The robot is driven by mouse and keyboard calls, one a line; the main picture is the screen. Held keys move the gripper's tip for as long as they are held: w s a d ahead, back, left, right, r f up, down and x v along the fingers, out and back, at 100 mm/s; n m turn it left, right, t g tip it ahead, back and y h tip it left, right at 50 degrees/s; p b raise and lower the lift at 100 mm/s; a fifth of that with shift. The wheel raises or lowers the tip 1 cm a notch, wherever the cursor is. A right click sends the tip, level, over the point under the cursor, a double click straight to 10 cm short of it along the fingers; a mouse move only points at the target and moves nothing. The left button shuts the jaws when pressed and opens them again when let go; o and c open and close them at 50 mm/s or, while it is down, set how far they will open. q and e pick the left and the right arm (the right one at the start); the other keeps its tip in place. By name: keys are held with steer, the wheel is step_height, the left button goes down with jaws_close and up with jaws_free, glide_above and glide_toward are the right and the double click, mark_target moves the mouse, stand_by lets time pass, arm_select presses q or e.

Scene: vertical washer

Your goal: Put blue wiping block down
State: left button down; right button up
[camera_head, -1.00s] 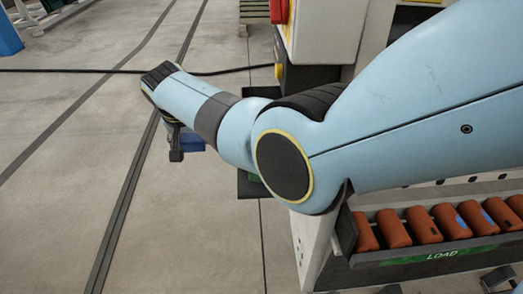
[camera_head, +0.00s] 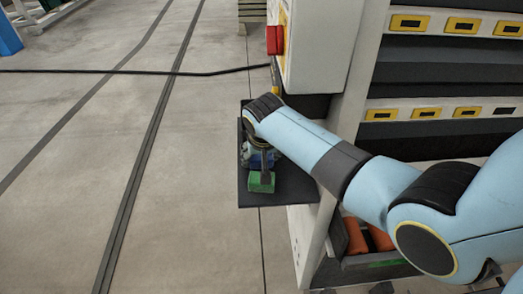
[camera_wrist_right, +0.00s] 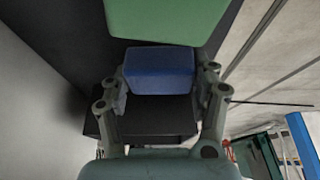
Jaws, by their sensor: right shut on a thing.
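The blue wiping block (camera_wrist_right: 158,72) is between the fingers of my right gripper (camera_head: 259,158), which is shut on it. In the head view the block is mostly hidden by the gripper. A green block (camera_head: 261,183) is beside it on the near side; in the wrist view the green block (camera_wrist_right: 165,18) shows just beyond the blue one. Both are over a dark shelf (camera_head: 290,190) on the side of the machine. I cannot tell whether the blue block touches the shelf. My left gripper is not in view.
The machine cabinet (camera_head: 318,55) with a red switch (camera_head: 274,40) stands just behind the shelf. Orange cylinders (camera_head: 356,236) lie in a rack below my right arm. Yellow-framed slots (camera_head: 410,23) line the machine at right. Open floor (camera_head: 190,200) lies to the left.

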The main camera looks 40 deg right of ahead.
steer(key=shift+d+r, duration=0.15)
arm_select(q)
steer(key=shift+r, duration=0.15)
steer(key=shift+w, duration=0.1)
arm_select(e)
steer(key=shift+f, duration=0.25)
steer(key=shift+f, duration=0.15)
steer(key=o, duration=1.1)
arm_select(q)
steer(key=shift+b, duration=0.3)
